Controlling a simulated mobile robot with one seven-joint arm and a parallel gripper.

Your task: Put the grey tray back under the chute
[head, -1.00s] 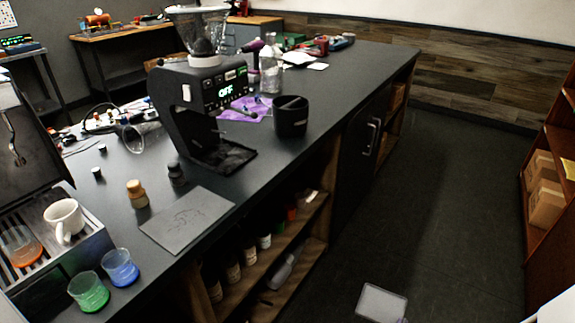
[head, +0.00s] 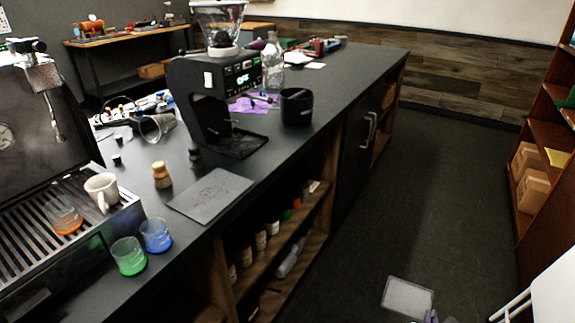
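The grey tray (head: 408,298), a flat pale rectangle with a lighter rim, shows at the bottom right of the head view, against the dark floor and clear of the counter. My gripper (head: 432,316) shows only as small purplish tips at the tray's lower right edge, cut off by the frame. It appears shut on that edge; the grip itself is mostly hidden. The black grinder (head: 208,85) stands on the counter with its display lit green. Its chute is above a dark base plate (head: 238,145), which looks empty.
The counter (head: 330,85) also carries a black cup (head: 296,107), a grey mat (head: 210,195), a stamp-like tamper (head: 161,175) and an espresso machine (head: 75,205) with a mug. Green and blue glasses stand near the front edge. A shelf (head: 545,150) with boxes is right; the aisle floor is clear.

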